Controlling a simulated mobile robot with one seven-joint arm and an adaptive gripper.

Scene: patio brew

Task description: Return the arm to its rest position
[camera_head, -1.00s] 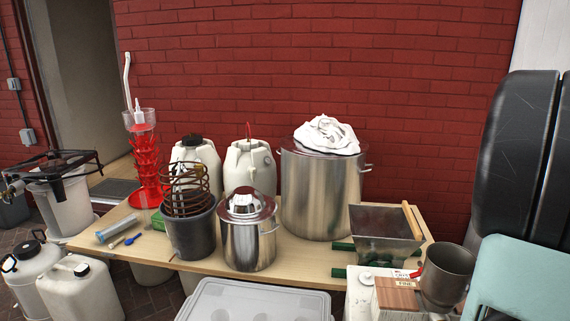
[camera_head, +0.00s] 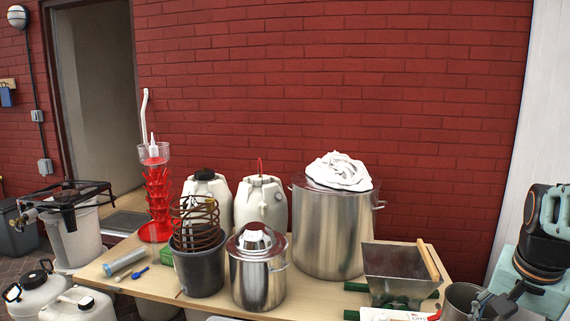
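Part of my arm, black and teal with orange trim (camera_head: 545,225), shows folded at the right edge of the view. A dark, small end piece that looks like my gripper (camera_head: 494,303) sits low at the right, overlapping the rim of a grey metal pot (camera_head: 461,297) in the picture. I cannot tell whether it touches the pot. Its fingers are too small and dark to read, and I see nothing clearly held. The rest of the arm is outside the frame.
A wooden table (camera_head: 215,300) carries a large steel pot (camera_head: 325,230) topped with white cloth (camera_head: 338,172), a lidded steel pot (camera_head: 258,280), a dark bucket (camera_head: 197,267) with a copper coil, white jugs (camera_head: 260,205), a red bottle tree (camera_head: 158,190) and a metal hopper (camera_head: 395,270). A brick wall stands behind.

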